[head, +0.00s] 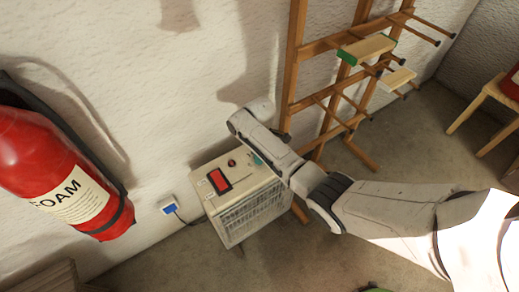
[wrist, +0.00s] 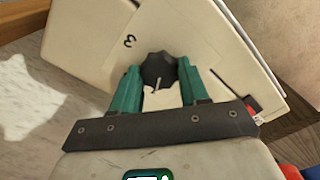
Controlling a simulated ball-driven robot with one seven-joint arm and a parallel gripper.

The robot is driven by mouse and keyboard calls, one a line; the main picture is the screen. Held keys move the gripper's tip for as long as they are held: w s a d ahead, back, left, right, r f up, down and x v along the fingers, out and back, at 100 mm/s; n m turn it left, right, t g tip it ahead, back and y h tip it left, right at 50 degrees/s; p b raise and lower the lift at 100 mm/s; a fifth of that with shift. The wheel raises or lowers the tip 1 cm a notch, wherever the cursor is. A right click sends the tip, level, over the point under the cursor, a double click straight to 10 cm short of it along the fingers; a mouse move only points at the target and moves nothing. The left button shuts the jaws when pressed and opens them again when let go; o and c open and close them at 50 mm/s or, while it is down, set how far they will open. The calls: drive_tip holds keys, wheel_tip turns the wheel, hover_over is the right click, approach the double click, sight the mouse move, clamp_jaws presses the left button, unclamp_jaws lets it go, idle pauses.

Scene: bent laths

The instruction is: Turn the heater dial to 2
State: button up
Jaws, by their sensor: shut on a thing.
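The heater (head: 238,208) is a cream box with a grille front, standing on the floor against the wall. Its dial (wrist: 158,66) is a dark, lobed knob on the cream top panel in the wrist view, with a pale mark on the side toward my wrist. In the head view my gripper (head: 256,158) is over the heater's back right corner, and the dial is hidden.
The heater top also has a red switch (head: 219,181) and a small red round part (head: 232,163). A blue-fronted wall socket (head: 170,208) is to the left, with a cable. A fire extinguisher (head: 60,170) hangs at left. A wooden rack (head: 292,60) stands behind my arm.

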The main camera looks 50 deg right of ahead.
drive_tip(key=m+p, duration=0.1)
drive_tip(key=m, duration=0.4)
drive_tip(key=shift+m+p, duration=0.3)
drive_tip(key=shift+p, duration=0.1)
drive_tip(key=m+p, duration=0.1)
drive_tip(key=m, duration=0.4)
drive_tip(key=shift+m, duration=0.3)
drive_tip(key=o, duration=1.1)
drive_tip(key=shift+c, duration=0.2)
wheel_tip(320, 180, up, 11)
drive_tip(key=p, duration=0.1)
drive_tip(key=shift+p, duration=0.35)
drive_tip(key=shift+f, duration=0.1)
